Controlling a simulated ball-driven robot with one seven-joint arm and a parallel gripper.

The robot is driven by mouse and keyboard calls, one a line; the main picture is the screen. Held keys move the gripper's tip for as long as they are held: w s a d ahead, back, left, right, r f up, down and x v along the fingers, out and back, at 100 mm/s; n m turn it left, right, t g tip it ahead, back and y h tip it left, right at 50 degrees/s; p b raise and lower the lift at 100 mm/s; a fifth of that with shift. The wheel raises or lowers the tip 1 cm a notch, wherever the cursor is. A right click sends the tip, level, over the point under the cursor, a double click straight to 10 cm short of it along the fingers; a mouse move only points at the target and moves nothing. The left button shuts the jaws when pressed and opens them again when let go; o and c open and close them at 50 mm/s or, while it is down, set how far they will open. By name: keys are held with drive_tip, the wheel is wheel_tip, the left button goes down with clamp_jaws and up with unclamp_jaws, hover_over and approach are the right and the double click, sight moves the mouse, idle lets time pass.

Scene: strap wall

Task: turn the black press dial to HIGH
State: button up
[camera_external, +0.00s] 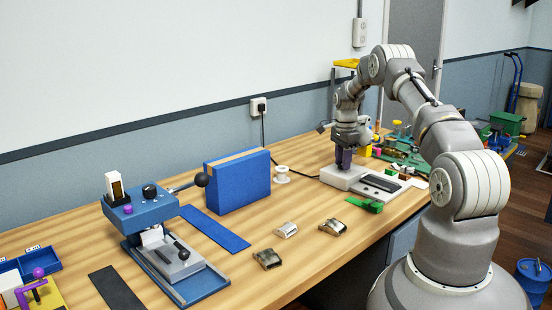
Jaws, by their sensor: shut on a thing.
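The black press dial (149,191) sits on top of the blue press (164,209), at the left of the bench. Its setting is too small to read. My gripper (344,164) is far to the right of the press, pointing down at a pale box-like device (340,178). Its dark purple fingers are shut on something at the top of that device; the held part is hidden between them. My gripper is well apart from the dial.
The press lever with its black ball knob (201,179) sticks out to the right. A blue block (237,183) stands between press and gripper. A white spool (281,174) and a green piece (366,204) are nearby.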

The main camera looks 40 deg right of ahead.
drive_tip(key=n+p, duration=0.1)
drive_tip(key=n, duration=0.4)
drive_tip(key=shift+r, duration=0.1)
drive_tip(key=n+p, duration=0.1)
drive_tip(key=n, duration=0.8)
drive_tip(key=shift+n+p, duration=0.4)
drive_tip(key=shift+n, duration=1.5)
drive_tip(key=o, duration=1)
drive_tip(key=shift+o, duration=0.2)
wheel_tip(320, 180, up, 8)
drive_tip(key=shift+f+p, duration=0.2)
drive_tip(key=shift+p, duration=0.6)
